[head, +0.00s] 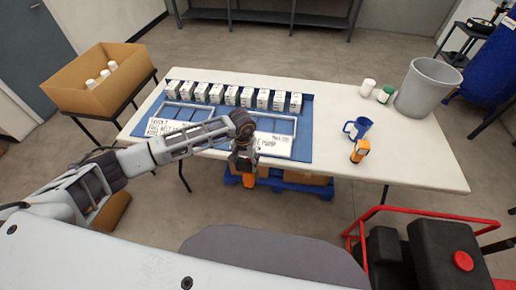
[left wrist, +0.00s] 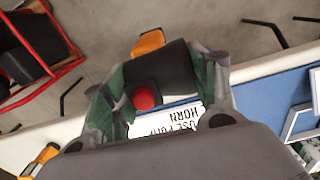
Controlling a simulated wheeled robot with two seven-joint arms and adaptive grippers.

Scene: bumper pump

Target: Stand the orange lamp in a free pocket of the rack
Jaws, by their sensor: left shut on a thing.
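My left gripper (head: 243,160) is shut on the orange lamp (head: 248,180), at the front edge of the table. In the left wrist view the lamp (left wrist: 150,42) shows an orange end, a dark body and a red round button between the green-padded fingers of the gripper (left wrist: 165,95). The fingers hide part of it. The rack (head: 205,105), a pale frame with dividers, lies on the blue mat behind and left of the gripper. My arm and the lettered signs hide part of the rack, so its pockets are not all visible. My right gripper is not in view.
A row of white boxes (head: 231,96) stands behind the rack. A grey bin (head: 428,88) and two small jars are farther back.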

